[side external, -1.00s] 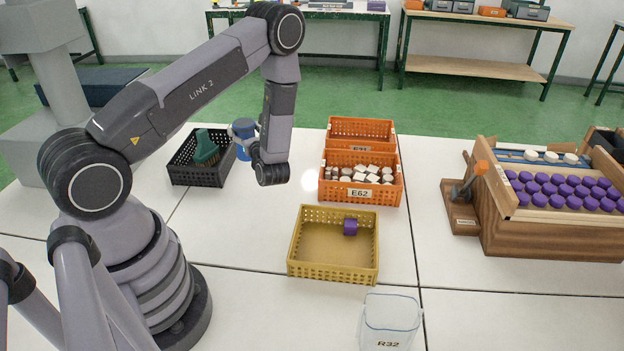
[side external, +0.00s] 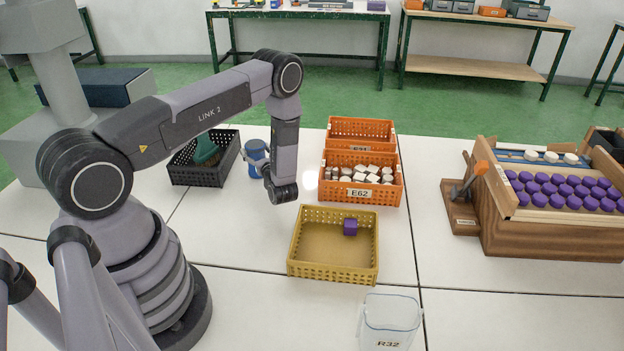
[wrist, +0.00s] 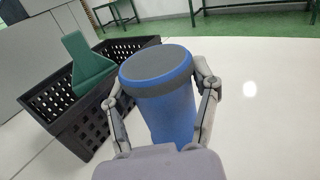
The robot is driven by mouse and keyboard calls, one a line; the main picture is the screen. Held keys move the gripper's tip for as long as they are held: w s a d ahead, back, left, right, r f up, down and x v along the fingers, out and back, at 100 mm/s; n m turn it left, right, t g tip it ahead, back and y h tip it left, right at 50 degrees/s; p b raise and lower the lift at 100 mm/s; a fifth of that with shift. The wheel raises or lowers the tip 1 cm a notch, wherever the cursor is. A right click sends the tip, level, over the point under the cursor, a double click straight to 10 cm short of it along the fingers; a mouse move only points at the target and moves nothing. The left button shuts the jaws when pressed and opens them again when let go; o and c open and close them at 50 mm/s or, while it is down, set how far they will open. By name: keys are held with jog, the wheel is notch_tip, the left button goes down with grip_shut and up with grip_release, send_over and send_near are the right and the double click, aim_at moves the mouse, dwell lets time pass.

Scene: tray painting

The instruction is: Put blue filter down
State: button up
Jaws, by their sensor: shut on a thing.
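The blue filter (wrist: 168,110) is a blue cylinder with a grey top and grey band. It stands roughly upright between the fingers of my gripper (wrist: 163,92), which is shut on it. In the side external view the blue filter (side external: 256,158) shows just right of the black crate (side external: 198,176), and my gripper (side external: 262,168) is partly hidden behind my wrist. The filter is low, near the white table (side external: 230,225); I cannot tell whether its base touches it, as its lower part is hidden in the wrist view.
The black crate holds a green object (side external: 206,150). Orange crates (side external: 330,190) stand to the right, one with white pieces. A yellow crate (side external: 300,262) with a purple piece is in front. A clear container (side external: 372,322) and a wooden rack (side external: 550,240) stand further right. Table between crates is clear.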

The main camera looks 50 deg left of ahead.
jog(key=o, duration=1.2)
jog(key=shift+f, duration=0.1)
jog(key=shift+o, duration=0.2)
